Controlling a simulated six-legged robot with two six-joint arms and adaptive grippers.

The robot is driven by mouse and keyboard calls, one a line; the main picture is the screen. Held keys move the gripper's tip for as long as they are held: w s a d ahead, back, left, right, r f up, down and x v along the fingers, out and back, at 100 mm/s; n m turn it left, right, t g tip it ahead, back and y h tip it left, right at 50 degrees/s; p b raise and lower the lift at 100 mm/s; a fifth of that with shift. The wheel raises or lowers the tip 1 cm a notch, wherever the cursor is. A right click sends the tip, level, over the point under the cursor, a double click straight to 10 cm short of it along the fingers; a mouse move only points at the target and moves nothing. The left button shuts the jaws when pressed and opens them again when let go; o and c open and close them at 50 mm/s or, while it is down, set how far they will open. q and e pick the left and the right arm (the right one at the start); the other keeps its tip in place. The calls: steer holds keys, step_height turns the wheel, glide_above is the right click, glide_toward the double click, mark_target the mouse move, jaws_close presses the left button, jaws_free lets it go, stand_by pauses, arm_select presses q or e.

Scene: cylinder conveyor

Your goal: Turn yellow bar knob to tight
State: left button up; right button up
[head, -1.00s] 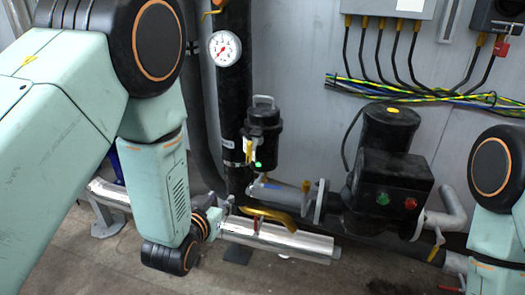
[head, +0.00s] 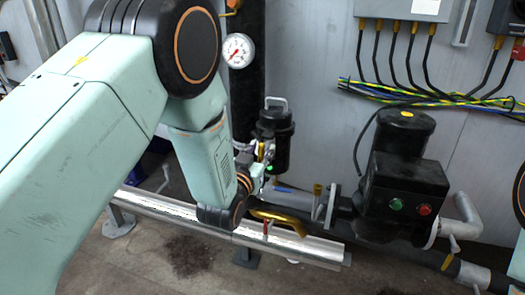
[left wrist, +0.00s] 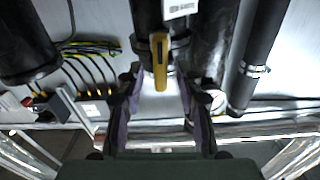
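The yellow bar knob (left wrist: 160,62) shows in the left wrist view as a short upright bar on a black pipe or canister. In the head view it is mostly hidden behind my left gripper, at the left side of the black canister (head: 275,138). My left gripper (left wrist: 160,92) is open, with its two dark fingers on either side of the bar's lower end in the picture. I cannot tell whether they touch it. In the head view my left gripper (head: 264,160) is at the canister's lower left. My right gripper is not in view.
A silver rail (head: 300,243) runs below. A yellow curved lever (head: 280,219) is close under the gripper. A black pump (head: 400,180) with green and red buttons stands to the right. A pressure gauge (head: 238,50) hangs above. Cables (head: 430,95) cross the wall.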

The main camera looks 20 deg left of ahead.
arm_select(q)
steer(key=shift+w+a, duration=0.1)
steer(key=shift+w, duration=0.45)
steer(key=shift+w, duration=0.1)
steer(key=shift+c, duration=0.4)
jaws_close()
